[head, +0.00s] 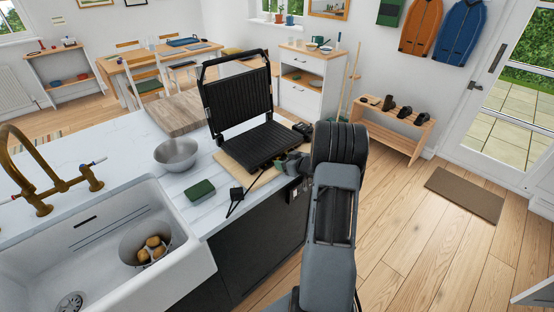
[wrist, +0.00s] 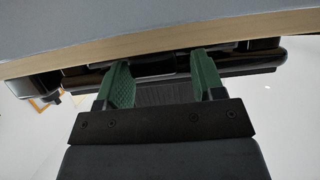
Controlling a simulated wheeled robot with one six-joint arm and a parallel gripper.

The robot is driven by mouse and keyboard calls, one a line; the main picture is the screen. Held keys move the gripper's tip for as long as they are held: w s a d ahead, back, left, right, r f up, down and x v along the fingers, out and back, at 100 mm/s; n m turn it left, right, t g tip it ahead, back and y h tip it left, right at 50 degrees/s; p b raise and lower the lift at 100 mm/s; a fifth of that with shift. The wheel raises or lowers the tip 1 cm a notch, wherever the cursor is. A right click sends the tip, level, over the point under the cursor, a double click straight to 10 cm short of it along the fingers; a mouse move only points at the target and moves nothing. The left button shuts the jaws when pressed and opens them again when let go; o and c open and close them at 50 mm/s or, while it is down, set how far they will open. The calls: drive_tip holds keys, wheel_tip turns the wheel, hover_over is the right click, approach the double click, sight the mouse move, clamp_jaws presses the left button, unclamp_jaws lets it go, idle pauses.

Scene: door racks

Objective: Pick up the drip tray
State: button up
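A black contact grill (head: 266,143) stands open on a wooden board (head: 232,168) on the counter, its ribbed lid raised. I cannot clearly pick out the drip tray as a separate part in either view. My gripper (head: 284,163) is at the grill's front right corner, by the counter edge. In the wrist view, the green fingers of my gripper (wrist: 163,80) are apart, with their tips at the black underside of the grill (wrist: 245,62). A dark ribbed surface shows between the fingers; I cannot tell whether they touch anything.
The sink (head: 190,262) holds a colander with brown items. A small black object (head: 303,130) sits behind the grill's right side.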

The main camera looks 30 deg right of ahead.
drive_tip(key=shift+s+d+f, duration=0.1)
drive_tip(key=shift+f, duration=0.25)
drive_tip(key=c, duration=0.7)
drive_tip(key=shift+d+r+b, duration=0.1)
drive_tip(key=shift+r+b, duration=0.05)
drive_tip(key=shift+b, duration=0.2)
drive_tip(key=s+d+b, duration=0.2)
drive_tip(key=s+d, duration=0.1)
drive_tip(key=s, duration=1.4)
drive_tip(key=shift+r, duration=0.3)
drive_tip(key=shift+s, duration=0.2)
